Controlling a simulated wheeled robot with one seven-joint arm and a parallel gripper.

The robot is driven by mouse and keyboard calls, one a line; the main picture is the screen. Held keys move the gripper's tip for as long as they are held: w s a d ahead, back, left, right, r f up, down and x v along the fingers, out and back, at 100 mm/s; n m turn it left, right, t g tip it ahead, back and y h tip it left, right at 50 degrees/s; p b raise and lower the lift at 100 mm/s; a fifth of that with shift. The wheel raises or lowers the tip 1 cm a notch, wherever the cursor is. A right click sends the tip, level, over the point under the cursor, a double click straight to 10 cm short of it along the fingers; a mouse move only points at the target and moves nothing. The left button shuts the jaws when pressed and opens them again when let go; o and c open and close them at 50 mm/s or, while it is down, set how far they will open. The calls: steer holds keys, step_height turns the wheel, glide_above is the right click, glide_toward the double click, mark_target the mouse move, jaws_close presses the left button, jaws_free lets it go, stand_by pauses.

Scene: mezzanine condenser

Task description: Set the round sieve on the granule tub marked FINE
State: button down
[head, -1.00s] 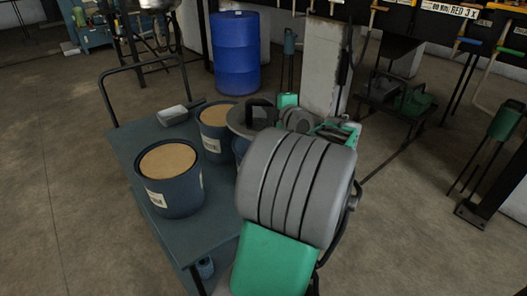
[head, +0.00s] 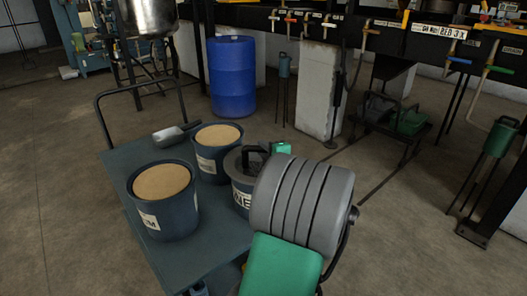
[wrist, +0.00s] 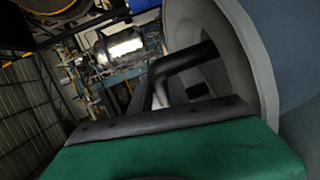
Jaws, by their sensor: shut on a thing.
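The round grey sieve (head: 234,161) with a black handle (head: 253,156) is at the top of the right-hand tub (head: 238,186). The visible end of that tub's label reads "NE"; my arm hides the rest. My gripper (head: 268,153) is shut on the sieve's handle, partly hidden behind my arm. In the wrist view the sieve's grey rim (wrist: 238,60) and black handle (wrist: 180,70) show beyond my green finger (wrist: 170,150). The sieve looks about level over the tub; I cannot tell whether it rests on the rim.
Two open tubs of tan granules, one in front (head: 163,205) and one behind (head: 214,160), share the blue cart (head: 195,255). The front label ends in "M". A metal scoop (head: 171,135) lies at the cart's back left. A blue drum (head: 232,78) stands behind on open floor.

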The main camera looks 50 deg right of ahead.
steer(key=c, duration=1.3)
jaws_free()
steer(key=shift+o, duration=0.2)
steer(key=shift+r+p, duration=0.15)
steer(key=shift+p, duration=0.25)
steer(key=shift+r+p, duration=0.1)
steer(key=shift+p, duration=0.5)
steer(key=v, duration=0.7)
steer(key=shift+s+a+b, duration=0.15)
steer(key=shift+a+b, duration=0.2)
steer(key=shift+a, duration=0.2)
